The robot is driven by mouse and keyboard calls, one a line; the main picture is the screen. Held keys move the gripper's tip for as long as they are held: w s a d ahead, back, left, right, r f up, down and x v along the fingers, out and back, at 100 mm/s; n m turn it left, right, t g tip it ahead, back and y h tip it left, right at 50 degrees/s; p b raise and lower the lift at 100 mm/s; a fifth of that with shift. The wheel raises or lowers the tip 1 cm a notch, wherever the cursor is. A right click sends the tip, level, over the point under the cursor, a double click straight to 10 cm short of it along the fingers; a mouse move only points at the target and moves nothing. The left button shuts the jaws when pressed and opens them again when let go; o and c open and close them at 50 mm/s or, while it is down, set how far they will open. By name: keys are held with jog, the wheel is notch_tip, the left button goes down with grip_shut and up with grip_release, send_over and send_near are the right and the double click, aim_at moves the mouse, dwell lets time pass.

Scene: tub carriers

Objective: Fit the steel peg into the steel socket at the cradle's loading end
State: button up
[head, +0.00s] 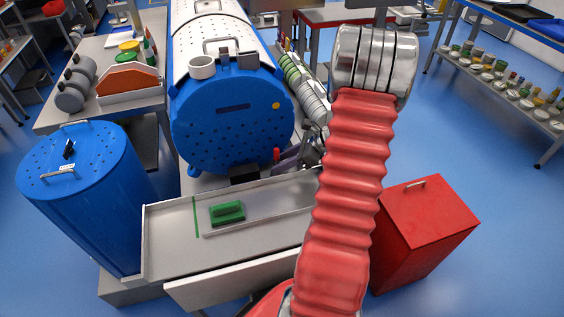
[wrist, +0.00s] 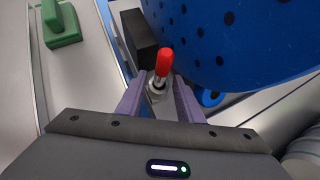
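My gripper (wrist: 158,85) has two purple fingers, set apart, low at the right side of the blue tub front; in the head view (head: 285,162) it shows small. A steel piece with a red end (wrist: 164,62) stands between or just past the fingertips. The red end also shows in the head view (head: 277,154). I cannot tell whether the fingers touch the steel, or which of it is peg and which is socket. The blue perforated tub (head: 232,125) lies on its side with its round end toward me. No separate steel peg can be made out.
A grey tray table (head: 165,235) with a green block (head: 227,213) lies in front of the tub. A dark block (wrist: 139,40) sits left of the red end. A blue drum (head: 80,190) stands left, a red cabinet (head: 425,220) right. Blue floor is clear further right.

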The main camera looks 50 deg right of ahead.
jog(key=v, duration=1.1)
jog(key=shift+w+f, duration=0.1)
dwell(0.4)
jog(key=w+a+r+n+g, duration=0.1)
jog(key=a+r+n, duration=0.25)
jog(key=a, duration=0.35)
jog(key=w+a+r+n+g+h, duration=0.1)
jog(key=a+r+n+g, duration=0.15)
jog(key=a+n, duration=0.35)
jog(key=w+a+r+n+g, duration=0.1)
jog(key=w+a+r+n, duration=0.2)
jog(key=a, duration=0.5)
jog(key=s+a+r+n+h, duration=0.1)
jog(key=s+a+r+n, duration=0.1)
jog(key=a+n, duration=0.3)
jog(key=s+a+r+n+t+h, duration=0.1)
jog(key=s+a+r+n, duration=0.2)
jog(key=s+a+n, duration=0.2)
jog(key=s+a+r+n+t+h, duration=0.1)
jog(key=s+a+r+n, duration=0.1)
jog(key=s+a+n, duration=0.2)
jog(key=a+n, duration=0.3)
jog(key=a, duration=0.1)
jog(key=shift+r+h, duration=0.4)
